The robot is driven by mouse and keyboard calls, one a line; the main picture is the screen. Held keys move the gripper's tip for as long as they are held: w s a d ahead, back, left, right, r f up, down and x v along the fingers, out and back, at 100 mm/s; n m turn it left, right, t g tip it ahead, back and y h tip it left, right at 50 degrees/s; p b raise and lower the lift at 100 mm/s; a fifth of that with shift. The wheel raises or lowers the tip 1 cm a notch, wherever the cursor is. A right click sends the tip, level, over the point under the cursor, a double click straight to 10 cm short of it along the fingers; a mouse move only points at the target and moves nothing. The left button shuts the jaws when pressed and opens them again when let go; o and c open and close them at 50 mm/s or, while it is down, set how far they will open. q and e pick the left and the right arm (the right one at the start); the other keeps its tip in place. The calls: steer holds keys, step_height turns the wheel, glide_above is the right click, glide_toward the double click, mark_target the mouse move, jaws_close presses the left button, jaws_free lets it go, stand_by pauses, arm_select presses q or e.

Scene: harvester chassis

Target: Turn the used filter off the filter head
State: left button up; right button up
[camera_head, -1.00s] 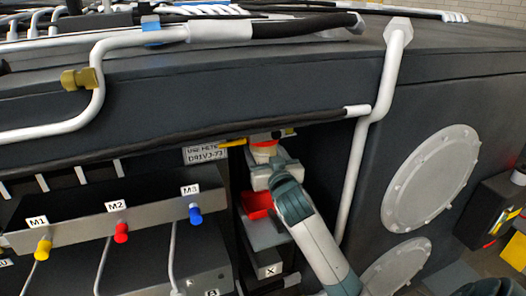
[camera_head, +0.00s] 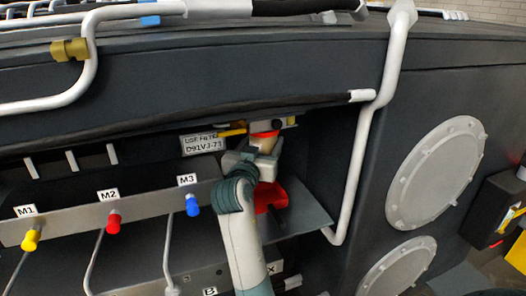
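The used filter (camera_head: 268,144) shows as a small pale body under an orange-red band, hanging below the filter head (camera_head: 288,123) in the recess. Its lower part is hidden by my gripper. One arm of mine, which I take as the right, comes up from the bottom edge. Its gripper (camera_head: 256,158) is at the filter, with grey fingers close to or around its body. Whether the fingers are shut on it cannot be told. My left gripper is not in view.
A red object (camera_head: 270,196) sits on a grey shelf (camera_head: 305,212) below the filter. A label plate (camera_head: 203,143) and yellow piece (camera_head: 232,132) are beside the head. A white pipe (camera_head: 358,170) bounds the right side, and a connector panel (camera_head: 140,208) the left.

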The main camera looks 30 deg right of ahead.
steer(key=shift+m+g+h, duration=0.3)
steer(key=shift+g, duration=0.1)
steer(key=shift+d+r, duration=0.1)
steer(key=shift+d, duration=0.05)
steer(key=o, duration=1.5)
steer(key=shift+o, duration=0.3)
arm_select(q)
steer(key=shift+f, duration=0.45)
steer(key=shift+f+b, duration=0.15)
steer(key=shift+b, duration=0.15)
